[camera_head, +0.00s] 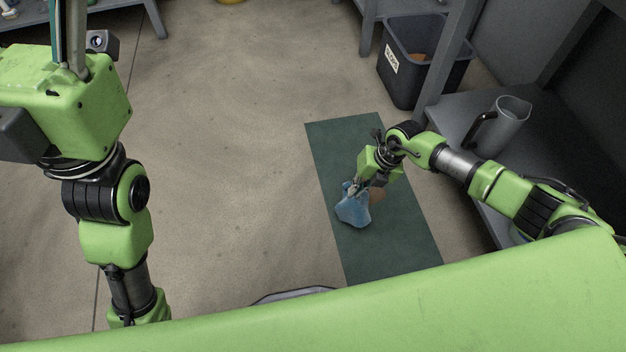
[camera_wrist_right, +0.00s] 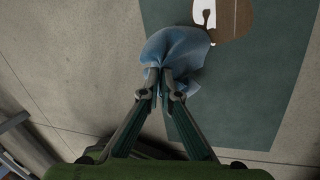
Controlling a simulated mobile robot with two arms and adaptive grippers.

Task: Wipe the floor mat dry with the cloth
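The dark green floor mat (camera_head: 395,250) lies flat on the floor. A blue cloth (camera_head: 353,210) hangs bunched at the tips of my right gripper (camera_head: 362,188). In the right wrist view the two fingers (camera_wrist_right: 161,88) come together on the cloth (camera_wrist_right: 180,50), which overlaps the mat's edge in the picture. I cannot tell whether the cloth touches the mat. A brown wet-looking patch (camera_wrist_right: 236,20) with a white glare is on the mat beside the cloth; it also shows in the head view (camera_head: 378,195), partly hidden. My left gripper (camera_head: 68,30) is raised at the top left, its tips cut off.
A dark bin (camera_head: 408,85) with a white label stands behind the mat. Shelf legs stand at the back. The floor left of the mat is clear.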

